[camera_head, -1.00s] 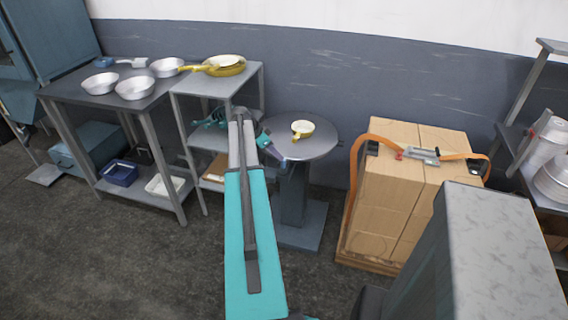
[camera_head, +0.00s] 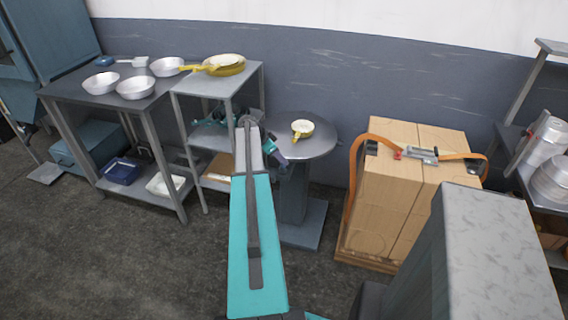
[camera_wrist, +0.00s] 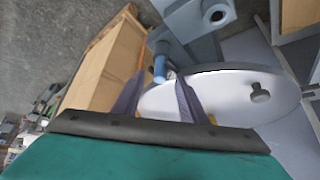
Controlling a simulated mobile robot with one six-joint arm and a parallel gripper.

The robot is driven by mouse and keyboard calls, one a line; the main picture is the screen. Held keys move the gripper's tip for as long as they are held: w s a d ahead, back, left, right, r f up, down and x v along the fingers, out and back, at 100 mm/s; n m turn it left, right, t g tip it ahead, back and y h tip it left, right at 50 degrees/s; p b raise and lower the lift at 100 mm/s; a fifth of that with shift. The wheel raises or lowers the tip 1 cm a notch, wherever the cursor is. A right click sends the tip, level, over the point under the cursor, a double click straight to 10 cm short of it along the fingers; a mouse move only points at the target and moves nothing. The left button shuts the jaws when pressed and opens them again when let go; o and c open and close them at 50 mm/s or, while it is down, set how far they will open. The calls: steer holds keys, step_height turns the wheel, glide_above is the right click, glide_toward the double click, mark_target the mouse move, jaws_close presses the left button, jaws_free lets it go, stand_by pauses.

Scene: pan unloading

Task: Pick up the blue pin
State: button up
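My gripper (camera_wrist: 161,78) is open, with one dark finger on each side of the pin's line. The pin shows in the gap near the fingertips, with space visible on both sides; how deep it lies between them I cannot tell. In the head view my gripper (camera_head: 282,156) is at the left edge of the round table (camera_head: 318,146). The pin is too small there to make out clearly.
Metal pans (camera_head: 136,88) sit on a dark table further left. Floor in front is clear.

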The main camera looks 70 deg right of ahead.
steer(key=shift+c, duration=0.5)
jaws_close()
steer(key=shift+r, duration=0.15)
steer(key=shift+r+b, duration=0.7)
steer(key=shift+r, duration=0.55)
steer(key=w+a+r+b, duration=0.1)
steer(key=a+b, duration=0.1)
steer(key=a, duration=0.6)
steer(key=w+a+r+b, duration=0.1)
steer(key=w+a+b, duration=0.1)
steer(key=a, duration=0.5)
steer(key=shift+a, duration=0.4)
steer(key=shift+r, duration=0.15)
